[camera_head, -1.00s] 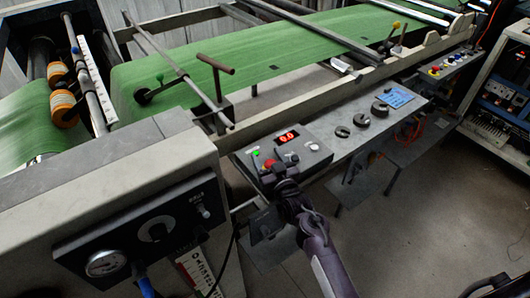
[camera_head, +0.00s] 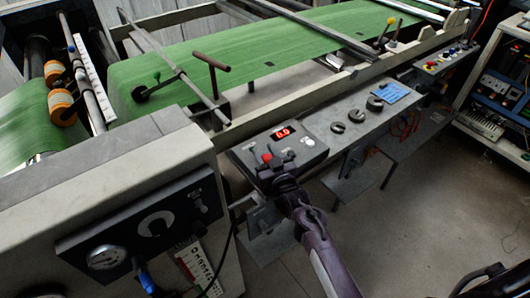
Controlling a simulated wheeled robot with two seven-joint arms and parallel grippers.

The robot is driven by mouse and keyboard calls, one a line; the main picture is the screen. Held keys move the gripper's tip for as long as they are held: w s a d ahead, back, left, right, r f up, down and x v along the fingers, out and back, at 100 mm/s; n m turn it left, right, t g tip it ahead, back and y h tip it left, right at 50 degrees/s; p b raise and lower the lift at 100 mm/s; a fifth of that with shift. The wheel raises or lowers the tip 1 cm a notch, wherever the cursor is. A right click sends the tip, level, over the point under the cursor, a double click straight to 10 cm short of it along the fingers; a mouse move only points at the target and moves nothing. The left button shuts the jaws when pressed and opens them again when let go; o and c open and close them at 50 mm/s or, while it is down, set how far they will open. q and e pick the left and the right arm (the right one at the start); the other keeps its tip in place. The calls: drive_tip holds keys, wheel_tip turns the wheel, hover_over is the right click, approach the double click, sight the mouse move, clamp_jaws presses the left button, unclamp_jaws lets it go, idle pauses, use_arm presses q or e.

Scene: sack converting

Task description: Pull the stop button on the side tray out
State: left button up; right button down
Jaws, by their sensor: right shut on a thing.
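The side tray (camera_head: 318,124) is a grey shelf along the machine's near side. The red stop button (camera_head: 267,157) shows as a small patch at the box's front left. My right gripper (camera_head: 268,172) reaches up from the bottom and is shut on the stop button. Its dark fingers hide most of the button, so I cannot tell how far out it stands.
Round dark weights (camera_head: 357,115) and a blue card (camera_head: 390,93) lie further right on the tray. A panel with small coloured buttons (camera_head: 437,66) is beyond them. A gauge panel (camera_head: 150,224) stands at the left. The floor at the right is mostly clear.

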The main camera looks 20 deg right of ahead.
drive_tip(key=shift+w+r, duration=0.1)
drive_tip(key=shift+r, duration=0.15)
drive_tip(key=c, duration=1.3)
unclamp_jaws()
drive_tip(key=o, duration=0.4)
drive_tip(key=shift+c, duration=0.2)
use_arm(q)
drive_tip(key=shift+s+f, duration=0.1)
drive_tip(key=shift+s, duration=0.55)
use_arm(e)
drive_tip(key=shift+f, duration=0.1)
drive_tip(key=shift+s+f, duration=0.1)
drive_tip(key=shift+s, duration=0.25)
use_arm(q)
drive_tip(key=shift+f+b, duration=0.5)
use_arm(e)
drive_tip(key=shift+s+d, duration=0.15)
drive_tip(key=shift+s, duration=1.05)
drive_tip(key=shift+s+d, duration=0.2)
drive_tip(key=shift+s, duration=0.95)
drive_tip(key=shift+s+d, duration=0.15)
drive_tip(key=shift+s, duration=1.05)
use_arm(q)
drive_tip(key=shift+w, duration=0.1)
